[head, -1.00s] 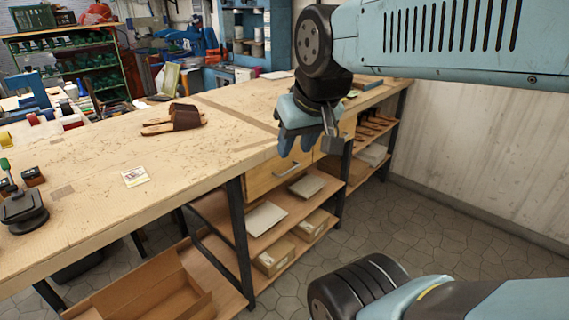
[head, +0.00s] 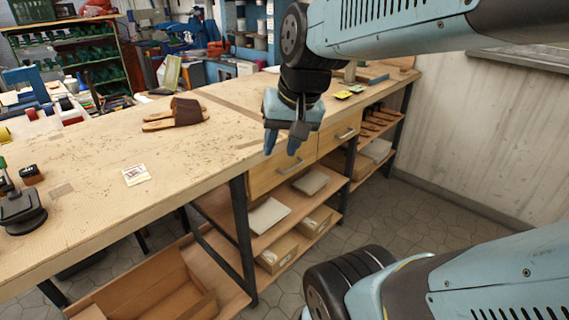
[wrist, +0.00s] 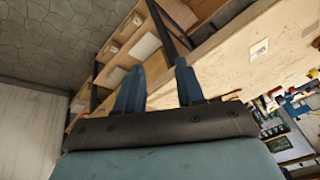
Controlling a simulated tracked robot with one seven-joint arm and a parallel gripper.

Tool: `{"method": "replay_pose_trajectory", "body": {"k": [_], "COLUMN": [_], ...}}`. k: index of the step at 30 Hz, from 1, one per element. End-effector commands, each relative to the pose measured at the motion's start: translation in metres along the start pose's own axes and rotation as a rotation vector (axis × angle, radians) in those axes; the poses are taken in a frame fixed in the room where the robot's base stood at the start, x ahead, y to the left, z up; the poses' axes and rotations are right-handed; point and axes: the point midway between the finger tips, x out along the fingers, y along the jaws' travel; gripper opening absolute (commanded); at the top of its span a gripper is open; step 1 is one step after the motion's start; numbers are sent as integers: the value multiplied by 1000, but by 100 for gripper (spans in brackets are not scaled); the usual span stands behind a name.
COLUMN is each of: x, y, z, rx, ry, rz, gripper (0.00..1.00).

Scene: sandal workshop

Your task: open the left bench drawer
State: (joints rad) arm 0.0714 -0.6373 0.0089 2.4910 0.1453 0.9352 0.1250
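The left bench drawer (head: 266,181) is a light wood front under the workbench top, and it looks shut. My gripper (head: 281,148) points down in front of the bench edge, just above and slightly left of that handle in the picture. Its two blue fingers are apart with nothing between them, and they do not appear to touch the handle. The wrist view shows the fingers (wrist: 157,85) spread too, with the bench edge and shelves beyond; I cannot make out the handle there.
A second drawer (head: 337,138) sits to the right, also shut. The workbench (head: 100,215) carries a brown sandal (head: 178,114) and a small card (head: 136,175). Shelves below hold boxes (head: 276,254). A dark bench leg (head: 242,230) stands left of the drawer. Tiled floor in front is clear.

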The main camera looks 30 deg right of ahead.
Motion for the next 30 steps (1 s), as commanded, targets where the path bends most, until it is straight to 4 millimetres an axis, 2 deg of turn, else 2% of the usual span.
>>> {"method": "replay_pose_trajectory", "body": {"k": [3, 11, 17, 23, 30], "x": [24, 68, 99, 131, 170], "y": [-1, -4, 0, 13, 44], "z": [-6, -23, -44, -71, -106], "rx": [230, 758, 1172, 1587, 2081], "ry": [-115, -351, -529, -711, -939], "rz": [-44, -135, -196, -257, -340], "gripper": [38, 38, 38, 38, 38]}}
